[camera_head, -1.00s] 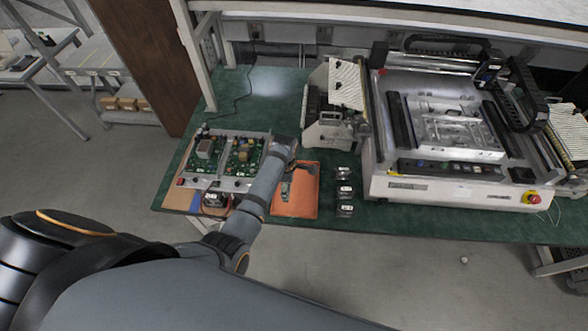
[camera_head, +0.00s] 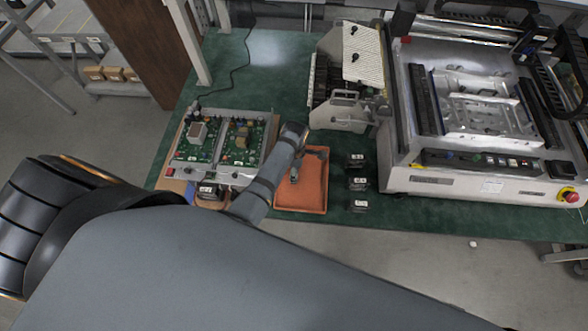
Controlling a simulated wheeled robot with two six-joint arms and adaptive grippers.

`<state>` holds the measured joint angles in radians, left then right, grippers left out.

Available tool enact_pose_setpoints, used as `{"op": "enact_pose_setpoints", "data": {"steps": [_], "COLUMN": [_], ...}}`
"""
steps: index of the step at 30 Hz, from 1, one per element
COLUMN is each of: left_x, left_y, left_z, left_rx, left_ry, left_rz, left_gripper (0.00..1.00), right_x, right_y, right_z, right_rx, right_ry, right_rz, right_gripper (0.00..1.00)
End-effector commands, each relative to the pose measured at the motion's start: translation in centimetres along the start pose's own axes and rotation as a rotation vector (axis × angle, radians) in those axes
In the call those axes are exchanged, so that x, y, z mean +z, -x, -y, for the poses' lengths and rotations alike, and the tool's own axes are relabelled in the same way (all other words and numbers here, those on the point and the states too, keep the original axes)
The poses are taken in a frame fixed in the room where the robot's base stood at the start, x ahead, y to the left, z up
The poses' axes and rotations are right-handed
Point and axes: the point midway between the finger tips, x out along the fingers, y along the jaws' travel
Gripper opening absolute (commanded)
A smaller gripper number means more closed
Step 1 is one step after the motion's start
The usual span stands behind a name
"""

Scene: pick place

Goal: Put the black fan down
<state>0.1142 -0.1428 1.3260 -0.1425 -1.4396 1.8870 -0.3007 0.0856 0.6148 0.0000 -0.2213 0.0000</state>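Three small black blocks with white labels, which look like the fans, stand in a column on the green table: far (camera_head: 356,160), middle (camera_head: 357,184) and near (camera_head: 358,206). Another black block with a white label (camera_head: 208,191) sits at the front edge of the circuit-board fixture (camera_head: 222,174). My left gripper (camera_head: 296,172) hangs over the orange tray (camera_head: 301,199), left of the column and apart from it. No fan can be made out in it. Its fingers are too small and dark to tell open from shut. My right gripper is out of view.
A large white machine (camera_head: 480,185) with a red knob fills the table's right side. A grey metal feeder (camera_head: 345,110) stands behind the tray. The green table (camera_head: 255,90) is bare behind the boards, apart from a black cable (camera_head: 236,70).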

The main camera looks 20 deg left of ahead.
Motion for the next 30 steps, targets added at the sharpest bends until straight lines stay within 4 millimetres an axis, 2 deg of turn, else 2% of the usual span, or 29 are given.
{"op": "enact_pose_setpoints", "data": {"steps": [1, 4, 9, 10, 15, 25, 27, 30], "left_x": [-0.1, -0.1, -0.1, -0.1, -0.1, -0.1, -0.1, -0.1], "left_y": [0.1, 0.1, -0.4, -0.5, -0.4, -0.2, 0.4, 2.4], "left_z": [0.2, 0.2, 0.1, 0.1, 0.1, 0.1, 0.1, 0.1], "left_rx": [-0.003, -0.003, -0.002, -0.003, -0.002, -0.002, -0.002, -0.002], "left_ry": [-0.001, -0.001, -0.001, -0.001, -0.001, -0.001, -0.001, -0.001], "left_rz": [-0.002, -0.002, -0.002, -0.002, -0.002, -0.002, -0.002, -0.002], "left_gripper": [0.36, 0.36, 0.36, 0.67, 0.88, 0.88, 0.88, 0.88], "right_x": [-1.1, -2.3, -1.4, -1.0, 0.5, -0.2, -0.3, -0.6], "right_y": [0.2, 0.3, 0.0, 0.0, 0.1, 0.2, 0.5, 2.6], "right_z": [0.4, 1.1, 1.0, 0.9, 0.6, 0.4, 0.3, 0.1], "right_rx": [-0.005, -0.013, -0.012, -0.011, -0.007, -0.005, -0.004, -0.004], "right_ry": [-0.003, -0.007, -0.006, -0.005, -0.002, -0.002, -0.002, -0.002], "right_rz": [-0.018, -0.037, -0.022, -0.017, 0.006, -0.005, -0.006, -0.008], "right_gripper": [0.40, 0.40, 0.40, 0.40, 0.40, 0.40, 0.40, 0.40]}}
